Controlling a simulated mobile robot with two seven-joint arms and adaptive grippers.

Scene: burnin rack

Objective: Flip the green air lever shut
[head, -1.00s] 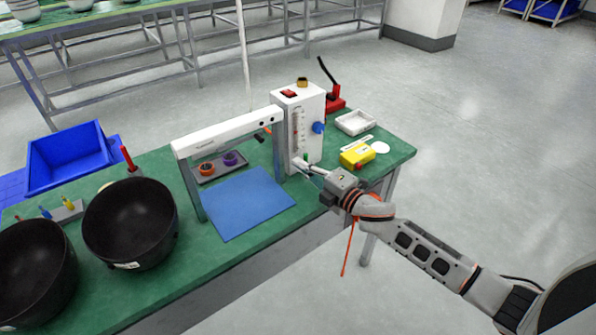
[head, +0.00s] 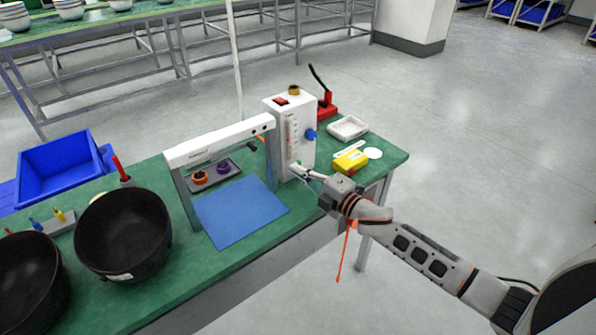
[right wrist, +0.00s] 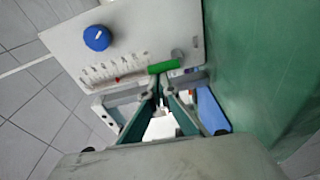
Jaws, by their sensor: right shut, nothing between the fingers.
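The green air lever (right wrist: 163,67) is a short green bar low on the front of the white box (right wrist: 125,45), seen in the right wrist view. It lies roughly along the box's lower edge there. In the head view the white box (head: 296,135) stands on the green bench, and the lever is only a tiny green spot behind my fingers. My right gripper (head: 297,171) reaches in from the right at the box's lower front. In the right wrist view its fingers (right wrist: 158,88) are shut and empty, with the tips right by the lever. I cannot tell whether they touch it.
A white-topped frame (head: 220,142) stands left of the box over a blue mat (head: 238,212). A blue knob (head: 311,134) sticks out of the box. A yellow block (head: 350,161) and a white tray (head: 348,128) are to the right. Black bowls (head: 123,235) are at left.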

